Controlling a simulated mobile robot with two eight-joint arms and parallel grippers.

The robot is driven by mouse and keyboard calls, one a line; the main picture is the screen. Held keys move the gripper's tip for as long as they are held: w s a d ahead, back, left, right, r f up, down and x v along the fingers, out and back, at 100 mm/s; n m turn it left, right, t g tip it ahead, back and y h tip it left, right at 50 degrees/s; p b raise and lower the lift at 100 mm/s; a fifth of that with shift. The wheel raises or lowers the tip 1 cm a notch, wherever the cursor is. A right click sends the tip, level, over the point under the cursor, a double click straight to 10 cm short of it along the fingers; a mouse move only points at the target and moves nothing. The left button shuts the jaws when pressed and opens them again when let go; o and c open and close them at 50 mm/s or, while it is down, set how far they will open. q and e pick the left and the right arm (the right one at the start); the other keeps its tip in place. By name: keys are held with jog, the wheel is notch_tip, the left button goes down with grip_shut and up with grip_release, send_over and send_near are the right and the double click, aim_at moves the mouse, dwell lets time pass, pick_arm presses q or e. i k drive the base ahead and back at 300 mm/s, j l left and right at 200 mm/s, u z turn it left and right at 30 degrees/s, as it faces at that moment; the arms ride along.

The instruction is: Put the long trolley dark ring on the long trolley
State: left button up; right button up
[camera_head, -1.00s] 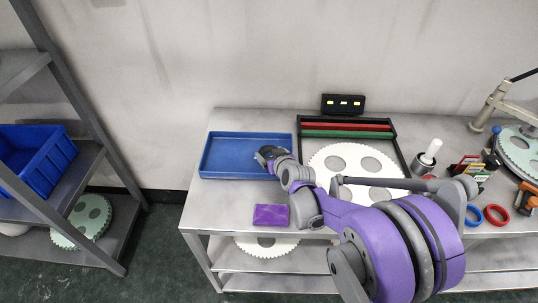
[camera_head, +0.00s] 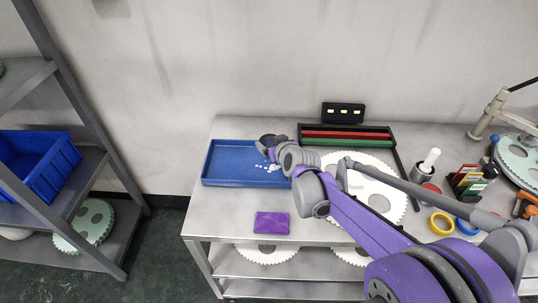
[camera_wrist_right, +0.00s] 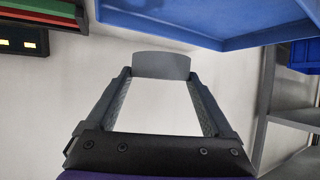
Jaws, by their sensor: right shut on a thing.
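My right gripper (camera_head: 266,146) is over the back right part of the blue tray (camera_head: 222,181), which stands on a grey metal table (camera_head: 218,216) with lower shelves. In the right wrist view its two fingers (camera_wrist_right: 160,88) are shut on a plain grey piece (camera_wrist_right: 160,65), seen nearly edge-on. I cannot tell from this side whether it is the dark ring. In the head view the piece is mostly hidden by the gripper. I cannot tell for certain which furniture is the long trolley. My left gripper is not in view.
Small white pieces (camera_head: 273,168) lie in the blue tray. A purple block (camera_head: 271,223) is at the table's front. A yellow ring (camera_head: 441,223) and a blue ring (camera_head: 466,224) lie at right. A shelf rack (camera_head: 90,185) stands left.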

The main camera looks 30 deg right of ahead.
aim_at(216, 211)
jog(key=k+j, duration=0.1)
jog(key=j, duration=0.7)
jog(key=k+j, duration=0.15)
jog(key=j, duration=0.25)
